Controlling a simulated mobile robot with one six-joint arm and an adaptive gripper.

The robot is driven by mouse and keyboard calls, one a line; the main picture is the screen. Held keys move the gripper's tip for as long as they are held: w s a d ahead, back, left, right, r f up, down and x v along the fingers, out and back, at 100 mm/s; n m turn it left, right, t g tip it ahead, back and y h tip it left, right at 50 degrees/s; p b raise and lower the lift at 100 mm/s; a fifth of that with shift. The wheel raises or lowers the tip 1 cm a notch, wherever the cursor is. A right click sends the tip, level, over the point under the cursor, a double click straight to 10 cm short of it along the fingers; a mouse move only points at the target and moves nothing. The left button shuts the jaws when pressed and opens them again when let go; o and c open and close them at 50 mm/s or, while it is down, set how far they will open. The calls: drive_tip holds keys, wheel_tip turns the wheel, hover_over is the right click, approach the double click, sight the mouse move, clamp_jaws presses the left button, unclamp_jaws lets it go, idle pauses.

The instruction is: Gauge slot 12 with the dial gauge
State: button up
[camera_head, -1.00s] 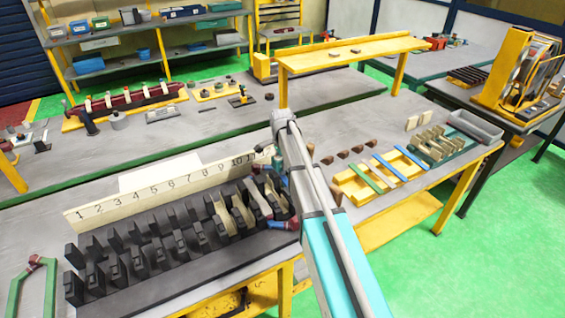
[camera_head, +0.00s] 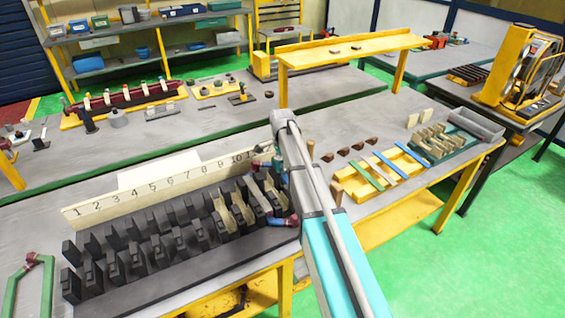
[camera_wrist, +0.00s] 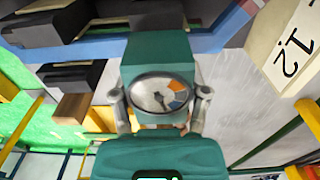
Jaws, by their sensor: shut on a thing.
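The dial gauge (camera_wrist: 158,75) has a teal body and a round face with a dark needle and orange and blue sectors. It sits between the two grey fingers of my gripper (camera_wrist: 158,98), which is shut on it. In the wrist view the number 12 (camera_wrist: 297,52) shows upside down on the cream strip at upper right. Dark stator teeth (camera_wrist: 62,22) lie at the top left, beyond the gauge. In the head view the stator block (camera_head: 180,262) stands before the numbered strip (camera_head: 150,192). My arm hides the gauge and the strip's right end there.
A yellow tray with blue and green strips (camera_head: 345,183) and several brown wedges (camera_head: 357,145) lie right of my arm. A yellow raised shelf (camera_head: 350,50) stands behind. A green frame-like tool (camera_head: 38,265) is at the left end of the bench.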

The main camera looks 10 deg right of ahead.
drive_tip(key=shift+f, duration=0.15)
idle(0.5)
drive_tip(key=o, duration=1.2)
